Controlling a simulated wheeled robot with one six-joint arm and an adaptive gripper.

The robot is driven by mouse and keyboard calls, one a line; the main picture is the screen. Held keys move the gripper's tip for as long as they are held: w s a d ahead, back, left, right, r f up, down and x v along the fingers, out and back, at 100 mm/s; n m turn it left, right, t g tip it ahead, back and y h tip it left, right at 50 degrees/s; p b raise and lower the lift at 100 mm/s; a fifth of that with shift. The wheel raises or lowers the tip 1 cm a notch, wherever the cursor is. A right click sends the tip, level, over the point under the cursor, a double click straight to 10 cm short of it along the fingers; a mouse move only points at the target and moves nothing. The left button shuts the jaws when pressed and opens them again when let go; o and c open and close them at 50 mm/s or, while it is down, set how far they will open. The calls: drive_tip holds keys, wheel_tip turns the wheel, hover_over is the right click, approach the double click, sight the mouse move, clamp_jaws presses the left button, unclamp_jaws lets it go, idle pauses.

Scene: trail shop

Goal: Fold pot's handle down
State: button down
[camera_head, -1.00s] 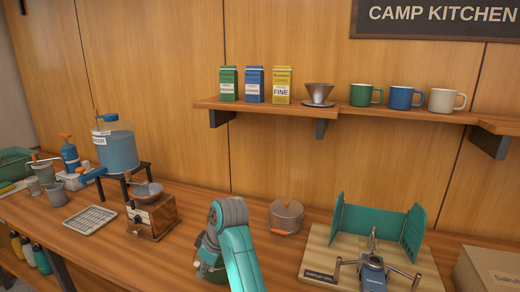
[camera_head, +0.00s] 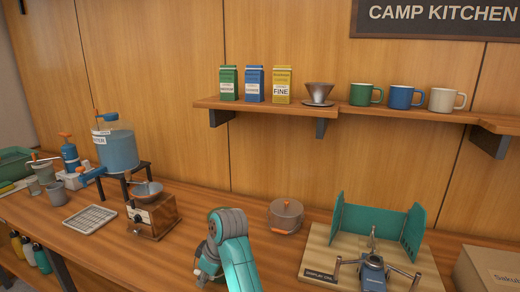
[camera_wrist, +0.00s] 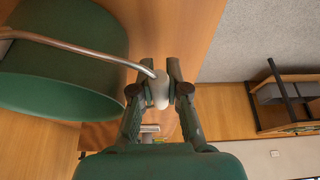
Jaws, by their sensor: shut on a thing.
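The handle ends in a pale grip (camera_wrist: 160,90). My gripper (camera_wrist: 160,85) is shut on this grip, one finger on each side, beside the pot's rim. In the head view my gripper (camera_head: 207,272) is low over the counter, and my arm hides most of the pot there.
A grey lidded pot (camera_head: 286,217) with an orange handle stands behind my arm. A camp stove (camera_head: 372,272) on a wooden board is to the right. A wooden grinder (camera_head: 153,217) and a wire rack (camera_head: 90,219) are to the left on the counter.

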sight(208, 291)
drive_tip(key=shift+w+f, duration=0.15)
drive_tip(key=shift+f, duration=1)
drive_tip(key=shift+d+f, duration=0.1)
drive_tip(key=shift+w+f, duration=0.1)
drive_tip(key=shift+w, duration=0.05)
drive_tip(key=shift+w+f, duration=0.1)
drive_tip(key=c, duration=0.8)
unclamp_jaws()
drive_tip(key=shift+c, duration=0.2)
